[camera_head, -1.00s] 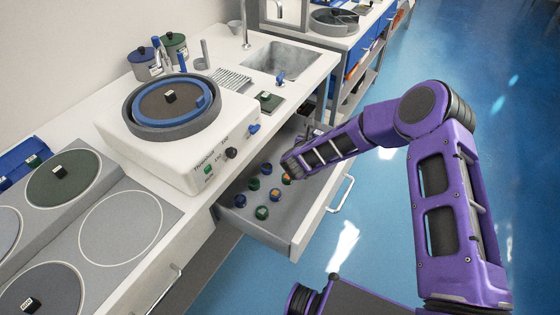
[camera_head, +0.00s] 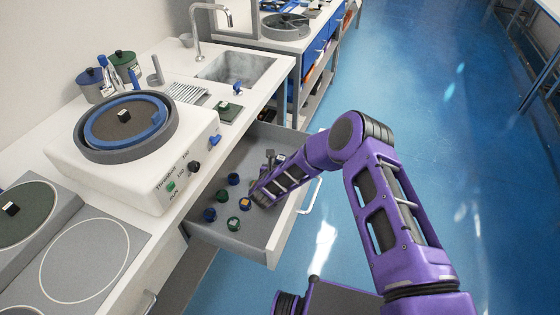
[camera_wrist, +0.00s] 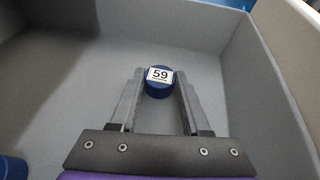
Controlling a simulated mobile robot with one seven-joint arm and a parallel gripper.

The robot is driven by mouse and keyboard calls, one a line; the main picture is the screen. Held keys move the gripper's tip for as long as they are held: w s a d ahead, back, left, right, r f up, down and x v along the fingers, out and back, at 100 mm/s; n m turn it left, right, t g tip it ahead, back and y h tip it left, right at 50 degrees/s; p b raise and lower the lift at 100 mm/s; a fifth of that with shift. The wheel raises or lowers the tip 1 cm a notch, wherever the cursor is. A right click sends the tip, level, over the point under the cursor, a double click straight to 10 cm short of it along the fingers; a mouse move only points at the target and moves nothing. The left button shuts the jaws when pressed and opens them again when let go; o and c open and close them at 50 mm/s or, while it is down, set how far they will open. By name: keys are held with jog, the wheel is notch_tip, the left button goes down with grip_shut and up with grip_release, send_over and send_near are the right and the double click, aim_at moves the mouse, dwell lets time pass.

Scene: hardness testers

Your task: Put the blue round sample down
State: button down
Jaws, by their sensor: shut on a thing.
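The blue round sample (camera_wrist: 158,88), with a white label reading 59, sits between the fingertips of my gripper (camera_wrist: 159,92) in the wrist view. The fingers are shut on its sides. The sample is inside the grey open drawer (camera_wrist: 75,65); whether it touches the drawer floor I cannot tell.
Another blue piece (camera_wrist: 12,168) shows at the wrist view's lower left. Drawer walls surround the gripper; the floor around the held sample is clear.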

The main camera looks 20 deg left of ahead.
jog(key=shift+f, duration=0.15)
jog(key=shift+c, duration=1.8)
grip_release()
jog(key=shift+r, duration=0.2)
jog(key=p+v, duration=0.1)
jog(key=v, duration=1.1)
jog(key=shift+a, duration=0.1)
